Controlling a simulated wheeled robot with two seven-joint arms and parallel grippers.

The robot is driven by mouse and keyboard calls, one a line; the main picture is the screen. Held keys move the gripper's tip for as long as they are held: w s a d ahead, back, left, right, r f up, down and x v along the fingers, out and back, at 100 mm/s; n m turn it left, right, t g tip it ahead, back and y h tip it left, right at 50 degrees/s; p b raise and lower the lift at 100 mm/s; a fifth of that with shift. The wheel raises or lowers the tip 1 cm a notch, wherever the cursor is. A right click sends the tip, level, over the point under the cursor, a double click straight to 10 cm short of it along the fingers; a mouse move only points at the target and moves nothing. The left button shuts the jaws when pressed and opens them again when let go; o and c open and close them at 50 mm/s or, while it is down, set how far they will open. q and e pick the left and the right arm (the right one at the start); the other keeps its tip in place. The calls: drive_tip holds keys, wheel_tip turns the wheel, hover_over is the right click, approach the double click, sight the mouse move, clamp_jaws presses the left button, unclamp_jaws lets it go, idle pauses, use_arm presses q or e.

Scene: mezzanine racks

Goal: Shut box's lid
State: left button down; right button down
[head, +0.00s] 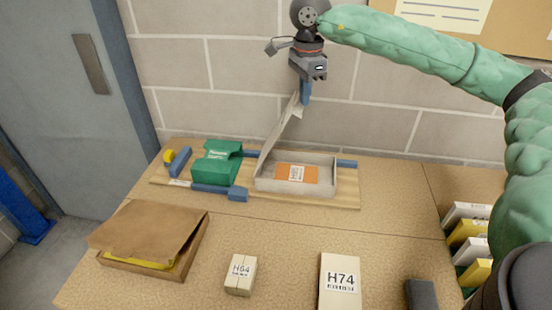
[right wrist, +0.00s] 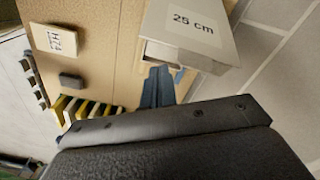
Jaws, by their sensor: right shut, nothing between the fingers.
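A pale grey box (head: 343,180) stands open on a wooden board on the table, with an orange card labelled H65 inside. Its hinged lid (head: 277,137) stands up steeply from the box's left side, leaning a little right. My right gripper (head: 304,97) is shut and empty, pointing down beside the lid's top edge; whether it touches cannot be told. In the right wrist view the blue fingers (right wrist: 158,88) are together next to the lid (right wrist: 195,45), which bears a "25 cm" label. My left gripper is out of view.
A brown box (head: 190,262) with its lid slanting ajar is at the left. A green box (head: 216,165) sits on the board. A block H64 (head: 240,275) and a box H74 (head: 339,290) stand in front. Several upright files (head: 468,232) are at right. A block wall is behind.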

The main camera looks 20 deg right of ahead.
drive_tip(key=shift+r+p, duration=0.7)
drive_tip(key=shift+r, duration=2.1)
drive_tip(key=c, duration=2.2)
unclamp_jaws()
